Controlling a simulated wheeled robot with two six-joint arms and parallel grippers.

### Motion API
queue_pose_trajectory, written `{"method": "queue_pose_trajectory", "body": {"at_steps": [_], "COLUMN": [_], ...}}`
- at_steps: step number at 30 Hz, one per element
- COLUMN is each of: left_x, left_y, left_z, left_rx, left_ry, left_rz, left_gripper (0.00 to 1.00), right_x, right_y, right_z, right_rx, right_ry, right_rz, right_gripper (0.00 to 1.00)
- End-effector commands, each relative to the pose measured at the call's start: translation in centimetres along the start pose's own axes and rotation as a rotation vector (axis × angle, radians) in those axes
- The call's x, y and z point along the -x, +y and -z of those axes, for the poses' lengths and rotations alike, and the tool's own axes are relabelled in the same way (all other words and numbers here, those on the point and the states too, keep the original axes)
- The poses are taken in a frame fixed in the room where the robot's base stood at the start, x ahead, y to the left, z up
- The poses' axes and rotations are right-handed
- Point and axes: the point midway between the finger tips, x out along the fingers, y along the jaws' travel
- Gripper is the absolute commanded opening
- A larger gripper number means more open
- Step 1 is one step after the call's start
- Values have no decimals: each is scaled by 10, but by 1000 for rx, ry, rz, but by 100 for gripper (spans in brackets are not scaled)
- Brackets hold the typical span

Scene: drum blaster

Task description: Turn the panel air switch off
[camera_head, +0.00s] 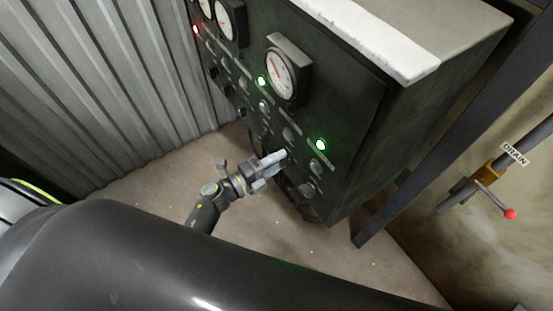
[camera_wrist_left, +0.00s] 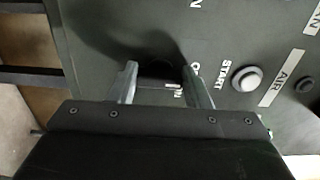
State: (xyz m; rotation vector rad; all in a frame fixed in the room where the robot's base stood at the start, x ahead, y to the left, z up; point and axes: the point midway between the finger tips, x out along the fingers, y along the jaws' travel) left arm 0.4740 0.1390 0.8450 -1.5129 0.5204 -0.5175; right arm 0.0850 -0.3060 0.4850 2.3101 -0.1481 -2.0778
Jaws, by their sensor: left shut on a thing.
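The dark control panel (camera_head: 348,128) stands on the front of a black cabinet, with gauges, green lamps and rows of knobs. My left gripper (camera_head: 284,156) reaches its lower part from the left. In the left wrist view my gripper (camera_wrist_left: 162,82) has its two fingers on either side of a dark switch knob (camera_wrist_left: 158,68), shut on it. Partly covered letters, like OFF and ON, show by the knob. A START button (camera_wrist_left: 246,78) and an AIR label (camera_wrist_left: 284,78) lie to the right. The knob's exact angle is too dark to tell. My right gripper is not in view.
Two lit green lamps (camera_head: 320,145) (camera_head: 261,80) and a red one (camera_head: 196,30) show on the panel. A steel post (camera_head: 440,110) and a DRAIN valve pipe (camera_head: 488,172) stand at the right. A corrugated wall (camera_head: 100,80) is at the left. Floor (camera_head: 300,240) is open below.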

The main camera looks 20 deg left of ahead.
Motion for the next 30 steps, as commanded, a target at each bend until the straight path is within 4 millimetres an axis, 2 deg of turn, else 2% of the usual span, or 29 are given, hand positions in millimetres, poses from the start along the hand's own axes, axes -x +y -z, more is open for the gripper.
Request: {"method": "queue_pose_trajectory", "body": {"at_steps": [13, 14, 18, 30], "left_x": [0, 0, 0, 0], "left_y": [1, 1, 1, 0], "left_z": [0, 0, 0, 0], "left_rx": [13, 13, 12, 10], "left_ry": [0, 0, 0, 0], "left_rz": [-1, -1, -1, 0], "left_gripper": [21, 46, 64, 65], "right_x": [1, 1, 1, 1], "right_y": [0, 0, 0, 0], "right_z": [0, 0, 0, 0], "right_rx": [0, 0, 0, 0], "right_ry": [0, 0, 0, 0], "right_rz": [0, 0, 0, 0], "right_gripper": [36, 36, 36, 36]}}
